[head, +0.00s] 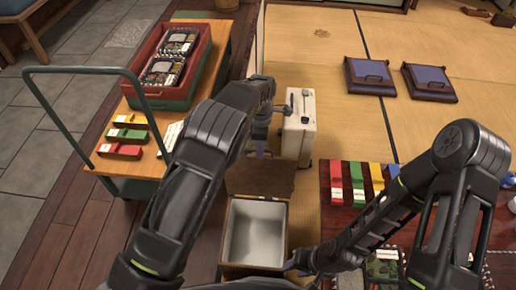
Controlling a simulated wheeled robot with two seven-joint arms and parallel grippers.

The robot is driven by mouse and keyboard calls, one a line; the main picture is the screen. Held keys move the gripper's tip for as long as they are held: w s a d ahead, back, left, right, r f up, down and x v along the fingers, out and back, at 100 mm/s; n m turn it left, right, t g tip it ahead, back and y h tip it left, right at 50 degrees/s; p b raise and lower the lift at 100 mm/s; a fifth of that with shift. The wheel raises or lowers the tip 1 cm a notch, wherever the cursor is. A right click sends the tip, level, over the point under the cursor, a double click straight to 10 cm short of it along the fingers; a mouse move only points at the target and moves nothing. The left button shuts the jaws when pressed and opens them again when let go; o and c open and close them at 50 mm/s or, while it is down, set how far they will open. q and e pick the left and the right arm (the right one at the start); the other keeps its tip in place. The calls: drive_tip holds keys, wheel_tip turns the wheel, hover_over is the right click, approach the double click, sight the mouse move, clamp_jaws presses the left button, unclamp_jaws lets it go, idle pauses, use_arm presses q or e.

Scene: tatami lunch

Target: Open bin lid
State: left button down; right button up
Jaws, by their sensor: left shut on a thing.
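The bin (231,240) is a brown wooden box with a pale, empty-looking inside, at the lower middle of the head view. Its brown lid (260,181) is swung up and back at the far side, leaving the opening uncovered. My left gripper (261,152) is at the lid's far edge, shut on it; the fingers are small and partly hidden by my arm. My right gripper (291,266) is beside the bin's near right corner; its fingers are too small and dark to tell whether they are open.
A white case (299,140) stands just behind the bin. A wooden cart (134,188) with a green handle bears a red tray (205,62) and coloured boxes at left. A dark red table (328,211) with coloured boxes lies right. Purple cushions (370,70) lie on open tatami.

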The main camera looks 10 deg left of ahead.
use_arm(q)
drive_tip(key=shift+a+f, duration=0.1)
drive_tip(key=shift+a, duration=0.2)
drive_tip(key=c, duration=1.5)
unclamp_jaws()
drive_tip(key=shift+d, duration=0.1)
drive_tip(key=shift+r, duration=0.2)
